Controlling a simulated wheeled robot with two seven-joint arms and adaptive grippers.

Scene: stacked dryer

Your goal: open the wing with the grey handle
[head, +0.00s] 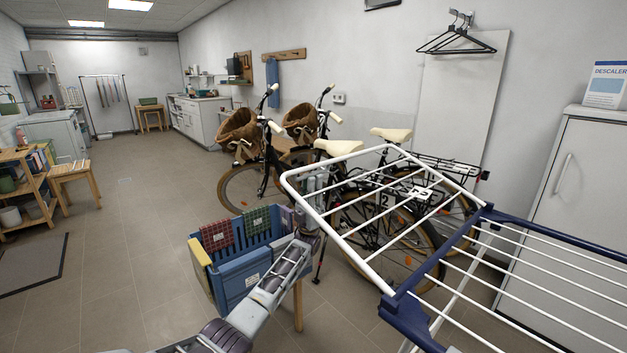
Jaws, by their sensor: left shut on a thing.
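The drying rack's near wing (350,243) is a white wire frame. It reaches out from the dark blue hinge bar (405,307) toward the bicycles and looks raised, with its outer edge at the far left. My left gripper (313,183) is at the wing's outer left corner and shut on its edge. The grey handle is not clear to see there, as the gripper covers that part. The rack's main section (545,262), with white bars and blue corners, stands at the right. My right gripper is not in view.
Several bicycles (262,150) with wicker baskets stand behind the wing. A blue crate (240,270) with cloths over its rim is left of my left forearm. A grey cabinet (578,190) with a descaler box (607,85) is at the right. The floor at the left is mostly clear.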

